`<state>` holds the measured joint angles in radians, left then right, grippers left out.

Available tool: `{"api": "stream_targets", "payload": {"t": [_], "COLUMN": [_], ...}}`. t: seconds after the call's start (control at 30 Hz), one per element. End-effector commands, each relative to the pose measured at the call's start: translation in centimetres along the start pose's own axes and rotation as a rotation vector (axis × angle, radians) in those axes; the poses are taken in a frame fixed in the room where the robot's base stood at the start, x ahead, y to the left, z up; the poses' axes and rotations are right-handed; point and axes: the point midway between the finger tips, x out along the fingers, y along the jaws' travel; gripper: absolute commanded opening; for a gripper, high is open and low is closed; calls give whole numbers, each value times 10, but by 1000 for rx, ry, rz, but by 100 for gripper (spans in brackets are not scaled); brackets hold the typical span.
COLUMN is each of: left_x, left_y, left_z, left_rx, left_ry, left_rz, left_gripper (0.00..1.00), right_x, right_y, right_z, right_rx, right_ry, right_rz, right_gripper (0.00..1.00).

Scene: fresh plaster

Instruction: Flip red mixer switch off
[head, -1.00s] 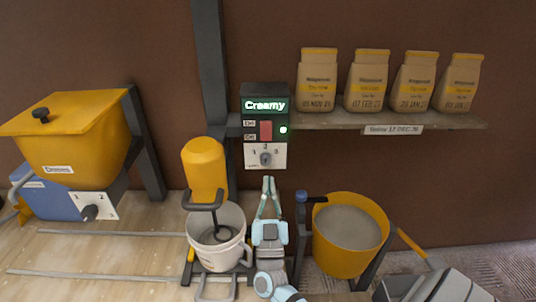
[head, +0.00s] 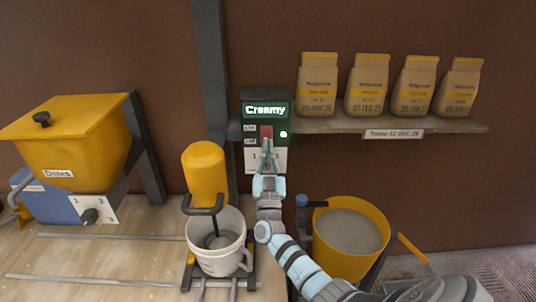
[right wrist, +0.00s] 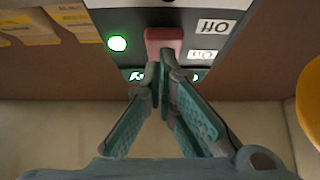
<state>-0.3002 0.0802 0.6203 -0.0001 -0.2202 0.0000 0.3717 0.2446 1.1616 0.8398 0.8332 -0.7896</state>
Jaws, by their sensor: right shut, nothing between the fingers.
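The red switch (head: 266,131) is on the dark front of the mixer control box (head: 251,97), whose display reads "Creamy" and whose green lamp (head: 284,134) is lit. My right gripper (head: 266,143) is shut and empty, pointing up at the switch and hiding its lower part and some of the dial plate in the head view. In the right wrist view, which is upside down, the red switch (right wrist: 163,40) is just beyond the fingertips (right wrist: 159,68), beside the "Off" and "On" labels. I cannot tell whether they touch. My left gripper is not in view.
Below stands a yellow mixer (head: 204,172) with its paddle in a white bucket (head: 229,262). A yellow tub of grey plaster (head: 376,262) is to the right. A shelf (head: 450,126) with several paper bags is at upper right. A yellow hopper (head: 70,150) is at left.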

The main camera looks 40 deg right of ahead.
Motion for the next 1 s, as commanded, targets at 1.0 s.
{"api": "stream_targets", "payload": {"t": [1.0], "left_x": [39], "left_y": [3], "left_z": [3], "left_rx": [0], "left_ry": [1], "left_rz": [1], "left_gripper": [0], "right_x": [-26], "right_y": [-11], "right_z": [2], "right_rx": [5], "right_ry": [115], "right_rz": [-8], "right_gripper": [0]}}
